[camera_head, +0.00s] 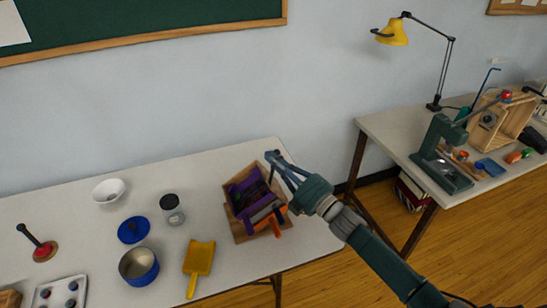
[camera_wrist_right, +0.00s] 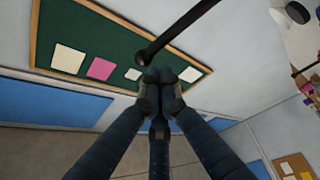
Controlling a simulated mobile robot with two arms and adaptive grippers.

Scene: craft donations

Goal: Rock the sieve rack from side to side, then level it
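What I take to be the sieve rack (camera_head: 235,219) is a wooden frame holding purple parts with dark insides, near the right end of the white table in the head view. An orange part (camera_head: 272,216) sits on its right side. My right gripper (camera_head: 272,160) is above the rack's upper right side; I cannot tell whether it touches it. In the right wrist view its fingertips (camera_wrist_right: 161,76) are drawn together with nothing clear between them. A dark rod (camera_wrist_right: 178,32) ends just beyond the tips; what it belongs to is unclear. My left gripper is not in view.
Left of the rack are a yellow scoop (camera_head: 199,258), a jar (camera_head: 172,210), a blue lid (camera_head: 133,230), a blue pot (camera_head: 139,267) and a white bowl (camera_head: 109,191). A second table (camera_head: 385,132) with a yellow lamp (camera_head: 393,33) stands at right, across a gap.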

